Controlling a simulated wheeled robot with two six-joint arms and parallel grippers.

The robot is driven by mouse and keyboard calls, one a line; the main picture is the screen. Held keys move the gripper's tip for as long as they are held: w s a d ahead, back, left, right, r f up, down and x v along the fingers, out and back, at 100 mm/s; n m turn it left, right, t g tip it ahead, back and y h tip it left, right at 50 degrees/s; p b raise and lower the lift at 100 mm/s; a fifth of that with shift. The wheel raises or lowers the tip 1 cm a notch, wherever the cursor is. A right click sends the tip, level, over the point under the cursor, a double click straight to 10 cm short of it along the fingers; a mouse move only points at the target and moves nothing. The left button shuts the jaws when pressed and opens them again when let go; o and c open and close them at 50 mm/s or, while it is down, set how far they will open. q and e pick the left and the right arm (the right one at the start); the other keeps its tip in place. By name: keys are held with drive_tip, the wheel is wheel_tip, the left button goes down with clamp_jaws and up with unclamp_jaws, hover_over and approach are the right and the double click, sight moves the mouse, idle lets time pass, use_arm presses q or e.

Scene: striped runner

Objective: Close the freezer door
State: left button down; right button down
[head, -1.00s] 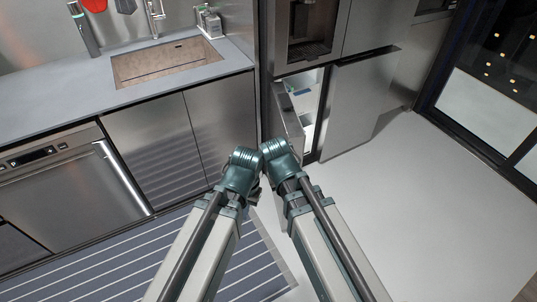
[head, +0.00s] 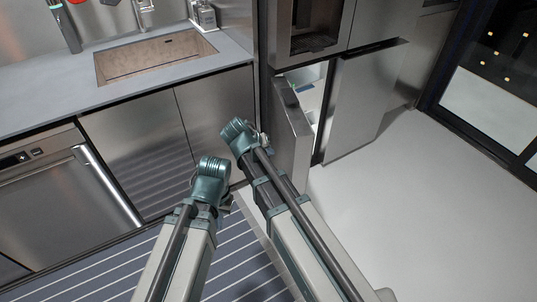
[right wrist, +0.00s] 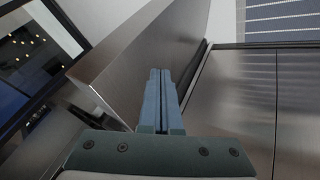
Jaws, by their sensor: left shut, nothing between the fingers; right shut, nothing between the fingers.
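The freezer door (head: 291,130) is the narrow steel door at the lower left of the fridge. It stands open, swung out toward me, and pale interior shelves show behind it. In the right wrist view the door panel (right wrist: 130,62) slants along the left. My right gripper (right wrist: 160,74) is shut and empty, with its fingers between the door's outer face and the cabinet front; I cannot tell if they touch the door. In the head view my right wrist is just left of the door. My left gripper (head: 224,206) is lower left, apart from the door, its fingers mostly hidden.
The neighbouring lower fridge door (head: 368,102) stands right of the opening. Steel cabinets (head: 140,140) and a counter with a sink (head: 155,57) are on the left. A striped runner (head: 235,262) lies below my arms. The pale floor (head: 425,210) at the right is clear.

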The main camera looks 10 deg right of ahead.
sight(291, 156)
drive_tip(key=shift+w+d+f+b, duration=0.45)
drive_tip(key=shift+d+f+b, duration=0.35)
drive_tip(key=shift+d, duration=0.4)
drive_tip(key=shift+w+d+f+b, duration=0.5)
drive_tip(key=shift+d+f+b, duration=0.15)
drive_tip(key=shift+d+f, duration=0.45)
drive_tip(key=shift+w+d+f+b, duration=0.45)
drive_tip(key=shift+d+f+b, duration=0.3)
drive_tip(key=shift+d, duration=0.55)
